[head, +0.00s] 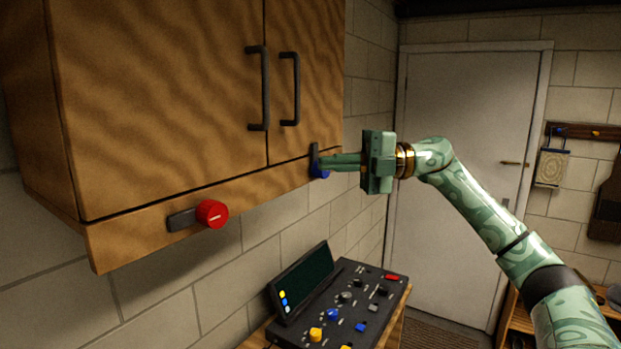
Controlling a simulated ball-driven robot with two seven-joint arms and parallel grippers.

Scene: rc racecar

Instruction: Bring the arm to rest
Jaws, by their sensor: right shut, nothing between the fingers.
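My right gripper (326,163) is raised at the middle of the head view, its arm coming in from the lower right. Its fingers are shut with nothing between them and point left at the lower right end of the wooden cabinet (160,100). The fingertips are beside a blue knob (317,170) on a dark plate there; I cannot tell whether they touch it. The fingers cover part of the knob. My left gripper is not in view.
A red knob (212,213) sits on the cabinet's lower rail. Below stands a dark control panel (352,305) with coloured knobs and a tilted screen (304,281). A white door (470,120) is behind the arm. Wall hooks (585,131) hang at the right. Open air lies between gripper and panel.

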